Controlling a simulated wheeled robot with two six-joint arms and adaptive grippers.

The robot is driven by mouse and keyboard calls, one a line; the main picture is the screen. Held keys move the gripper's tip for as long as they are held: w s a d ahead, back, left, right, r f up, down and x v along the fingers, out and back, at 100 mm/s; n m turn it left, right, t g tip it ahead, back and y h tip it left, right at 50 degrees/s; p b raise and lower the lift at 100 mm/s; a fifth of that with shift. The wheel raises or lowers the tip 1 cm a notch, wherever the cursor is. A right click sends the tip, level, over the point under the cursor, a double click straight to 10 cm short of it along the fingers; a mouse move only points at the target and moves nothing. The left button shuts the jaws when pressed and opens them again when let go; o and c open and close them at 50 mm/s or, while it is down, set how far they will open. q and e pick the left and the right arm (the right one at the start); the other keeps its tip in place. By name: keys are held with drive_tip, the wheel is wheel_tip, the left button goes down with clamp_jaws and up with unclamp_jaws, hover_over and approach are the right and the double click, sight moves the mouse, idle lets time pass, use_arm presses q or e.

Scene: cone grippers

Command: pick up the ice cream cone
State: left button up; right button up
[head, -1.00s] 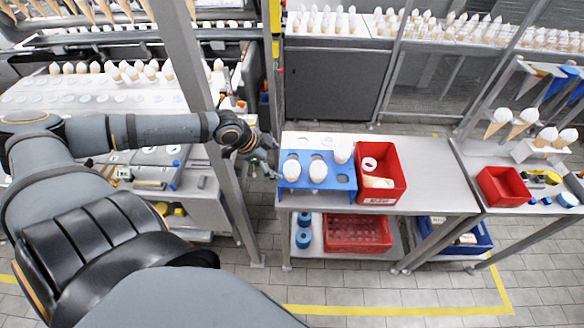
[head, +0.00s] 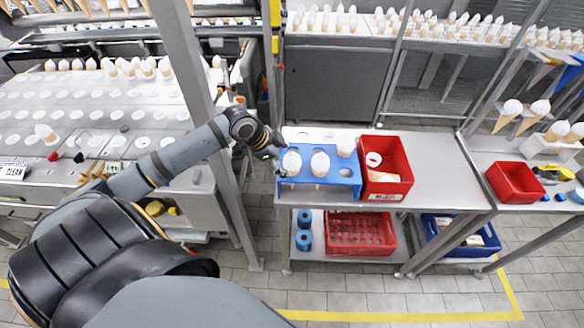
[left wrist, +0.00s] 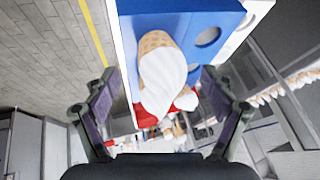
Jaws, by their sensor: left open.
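A blue cone rack (head: 338,178) stands at the left end of the metal table and holds several ice cream cones with white tops. The nearest cone to my arm (head: 291,162) sits at the rack's left front. In the left wrist view, this cone (left wrist: 163,78) shows its white swirl and waffle part between the two fingers, beyond their tips. My left gripper (head: 277,163) is at the rack's left side, close to that cone. In the left wrist view the left gripper (left wrist: 158,95) is open, with fingers wide apart. Contact cannot be told. My right gripper is out of view.
A red bin (head: 390,183) with white items stands right of the rack. The metal table (head: 440,175) is clear to its right. A metal post (head: 205,110) rises behind my left arm. Another red bin (head: 514,182) sits on the right table.

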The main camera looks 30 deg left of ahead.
sight(292, 172)
use_arm(q)
drive_tip(key=x, duration=0.3)
drive_tip(key=shift+w+d+r+p, duration=0.1)
drive_tip(key=shift+w+d+p, duration=0.1)
drive_tip(key=shift+w+p, duration=0.15)
drive_tip(key=shift+w+d+f, duration=0.1)
drive_tip(key=shift+w+f, duration=0.1)
drive_tip(key=shift+f, duration=0.4)
drive_tip(key=shift+c, duration=0.4)
drive_tip(key=c, duration=0.8)
